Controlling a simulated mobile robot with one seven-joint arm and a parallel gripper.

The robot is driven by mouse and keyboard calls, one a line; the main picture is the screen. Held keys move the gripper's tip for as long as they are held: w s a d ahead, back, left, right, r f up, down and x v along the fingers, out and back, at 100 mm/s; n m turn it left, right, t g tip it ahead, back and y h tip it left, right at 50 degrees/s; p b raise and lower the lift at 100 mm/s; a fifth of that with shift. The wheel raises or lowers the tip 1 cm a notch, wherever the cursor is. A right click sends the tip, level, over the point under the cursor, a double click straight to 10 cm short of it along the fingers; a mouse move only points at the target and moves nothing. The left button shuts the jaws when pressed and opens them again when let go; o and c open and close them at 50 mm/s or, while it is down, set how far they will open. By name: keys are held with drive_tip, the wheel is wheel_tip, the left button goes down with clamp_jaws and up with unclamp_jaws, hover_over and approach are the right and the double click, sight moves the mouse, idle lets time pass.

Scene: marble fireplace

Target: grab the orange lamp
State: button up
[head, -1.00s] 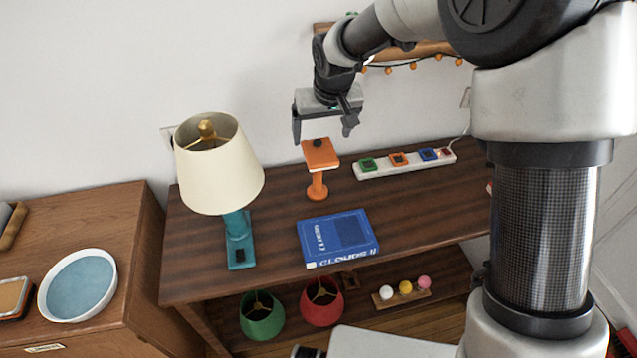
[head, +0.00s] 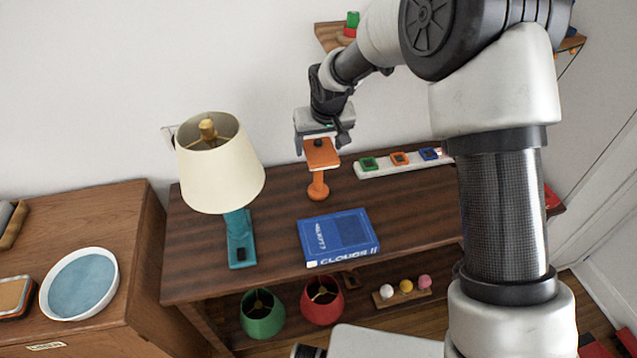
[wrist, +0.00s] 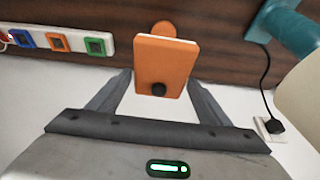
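The orange lamp (head: 318,187) stands on the dark wooden table. It has a round foot, a short stem and a flat square top plate with a black knob, and no shade. My gripper (head: 322,146) is just behind and around the top plate in the head view. In the wrist view the orange plate (wrist: 165,62) lies between the two spread fingers of my gripper (wrist: 160,77). The fingers are open, with a gap to the plate on the left; the right finger looks close to its edge. I cannot tell whether it touches.
A teal lamp (head: 238,232) with a cream shade stands to the left. A blue book (head: 338,238) lies in front. A white power strip (head: 376,170) with coloured switches lies to the right. The wall is close behind. Green and red shades (head: 322,303) sit on the lower shelf.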

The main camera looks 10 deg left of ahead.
drive_tip(key=c, duration=1.4)
drive_tip(key=shift+o, duration=0.2)
drive_tip(key=shift+r, duration=0.1)
